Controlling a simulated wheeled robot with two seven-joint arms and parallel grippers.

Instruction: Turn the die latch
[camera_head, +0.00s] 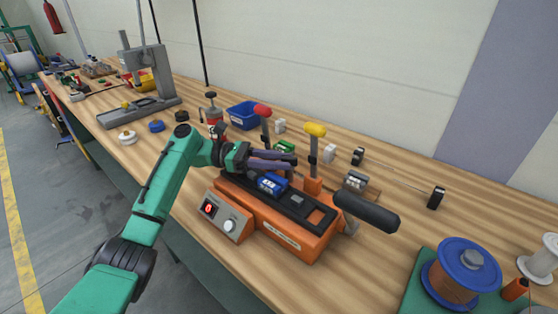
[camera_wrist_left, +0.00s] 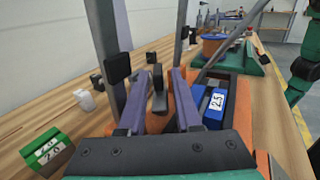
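My left gripper (camera_head: 291,157) reaches over the back part of the orange machine (camera_head: 288,240). In the wrist view its two purple fingers (camera_wrist_left: 158,78) are apart, one on each side of a small dark upright lever (camera_wrist_left: 158,98), which looks like the die latch. I see gaps beside the lever, so the fingers do not look closed on it. A blue die block (camera_head: 271,184) sits in the machine in front of the fingers; its "2.5" label (camera_wrist_left: 217,101) shows in the wrist view. In the head view the gripper hides the lever. My right gripper is not in view.
A red-knobbed lever (camera_head: 264,111), a yellow-knobbed lever (camera_head: 315,130) and a thick black handle (camera_head: 366,212) rise around the machine. A green die block (camera_wrist_left: 46,148) stands on the bench nearby. A blue bin (camera_head: 243,115) is behind; a copper spool (camera_head: 460,272) is front right.

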